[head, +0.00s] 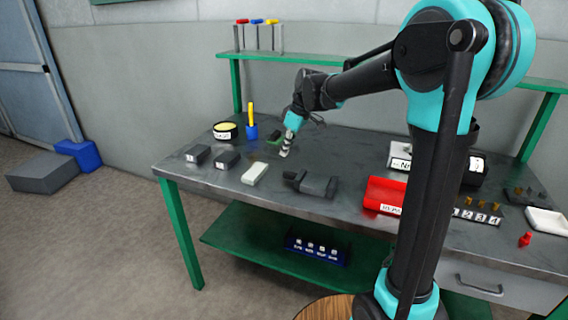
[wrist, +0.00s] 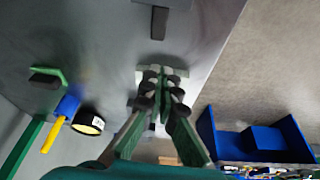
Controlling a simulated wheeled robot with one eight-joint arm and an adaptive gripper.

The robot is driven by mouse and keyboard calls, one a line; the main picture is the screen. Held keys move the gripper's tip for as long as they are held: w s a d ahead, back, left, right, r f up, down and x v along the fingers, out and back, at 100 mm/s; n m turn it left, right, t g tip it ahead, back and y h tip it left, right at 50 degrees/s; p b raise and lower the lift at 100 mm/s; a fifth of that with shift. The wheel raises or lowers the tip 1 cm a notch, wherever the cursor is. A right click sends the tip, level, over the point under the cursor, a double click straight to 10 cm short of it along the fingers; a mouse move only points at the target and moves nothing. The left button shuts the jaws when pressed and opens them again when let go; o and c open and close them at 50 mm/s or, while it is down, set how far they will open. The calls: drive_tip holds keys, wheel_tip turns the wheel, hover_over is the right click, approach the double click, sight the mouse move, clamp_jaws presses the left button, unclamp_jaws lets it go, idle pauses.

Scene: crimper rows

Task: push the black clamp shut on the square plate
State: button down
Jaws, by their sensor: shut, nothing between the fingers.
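A dark grey, clamp-like body (head: 318,187) with a short prong at its left lies near the table's front edge. Part of a dark piece with a narrow bar (wrist: 159,22) shows at the top of the wrist view. A small dark block with a green edge (head: 273,137) stands behind my gripper; it also shows at the left of the wrist view (wrist: 46,78). I cannot tell surely which is the black clamp, and no square plate is clear. My gripper (head: 285,151) points down low over the table, shut and empty, apart from the dark body. Its fingers (wrist: 157,82) meet in the wrist view.
A yellow-topped tin (head: 225,131) and a blue holder (head: 251,132) with a yellow stick stand behind.

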sight(285, 172)
drive_tip(key=shift+n, duration=0.5)
drive_tip(key=w+a+f, duration=0.1)
drive_tip(key=f, duration=0.1)
drive_tip(key=w+a+f, duration=0.1)
drive_tip(key=a+f, duration=0.1)
drive_tip(key=f, duration=0.1)
drive_tip(key=w+a+f, duration=0.1)
drive_tip(key=a+f, duration=0.1)
drive_tip(key=f, duration=0.1)
drive_tip(key=shift+a, duration=0.1)
drive_tip(key=d, duration=0.2)
drive_tip(key=s, duration=0.1)
drive_tip(key=shift+d+f, duration=0.25)
drive_tip(key=shift+d, duration=0.15)
drive_tip(key=shift+s+d, duration=0.2)
drive_tip(key=shift+d, duration=0.3)
drive_tip(key=shift+s+d, duration=0.3)
drive_tip(key=shift+d, duration=0.55)
